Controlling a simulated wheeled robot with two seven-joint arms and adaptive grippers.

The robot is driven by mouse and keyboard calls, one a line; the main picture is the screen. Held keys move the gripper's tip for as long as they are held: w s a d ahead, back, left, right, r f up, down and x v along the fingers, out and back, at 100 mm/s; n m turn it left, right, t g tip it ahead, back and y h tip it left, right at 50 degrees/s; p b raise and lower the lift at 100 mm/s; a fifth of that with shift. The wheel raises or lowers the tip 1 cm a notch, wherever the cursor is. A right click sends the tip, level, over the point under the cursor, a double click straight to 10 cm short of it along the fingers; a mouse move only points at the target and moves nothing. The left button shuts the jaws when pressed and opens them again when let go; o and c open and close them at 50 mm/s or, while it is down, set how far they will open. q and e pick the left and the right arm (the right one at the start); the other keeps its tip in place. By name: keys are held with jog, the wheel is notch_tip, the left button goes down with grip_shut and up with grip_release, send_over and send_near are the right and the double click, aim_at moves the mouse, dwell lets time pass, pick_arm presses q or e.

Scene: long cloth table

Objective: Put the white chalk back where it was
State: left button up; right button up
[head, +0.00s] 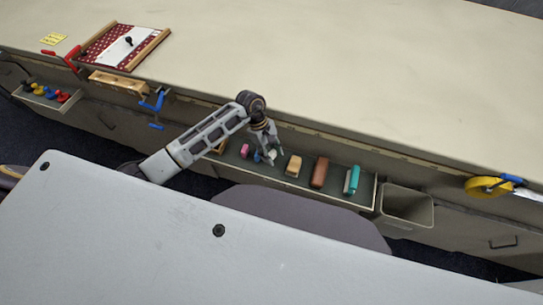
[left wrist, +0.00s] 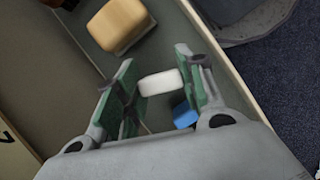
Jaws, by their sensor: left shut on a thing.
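The white chalk (left wrist: 160,82) is a short, rounded white piece between the green-padded fingers of my left gripper (left wrist: 160,90) in the left wrist view. The gripper is shut on it. In the head view my left gripper (head: 268,156) reaches down into the long tray (head: 335,199) on the table's front side. The chalk is within the tray's outline; whether it touches the tray floor I cannot tell. A blue piece (left wrist: 184,115) lies just behind the chalk, close to one finger. My right gripper is not in view.
In the tray are a pink piece (head: 244,150), a tan block (head: 293,166), a brown block (head: 319,172) and a teal item (head: 352,180). An open bin (head: 407,207) hangs right of the tray. The cloth tabletop (head: 350,80) is mostly clear.

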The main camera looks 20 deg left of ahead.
pick_arm(q)
jog(key=shift+f, duration=1.15)
jog(key=shift+f, duration=0.2)
jog(key=o, duration=0.9)
jog(key=shift+r, duration=0.15)
jog(key=shift+r, duration=0.1)
jog(key=v, duration=1.2)
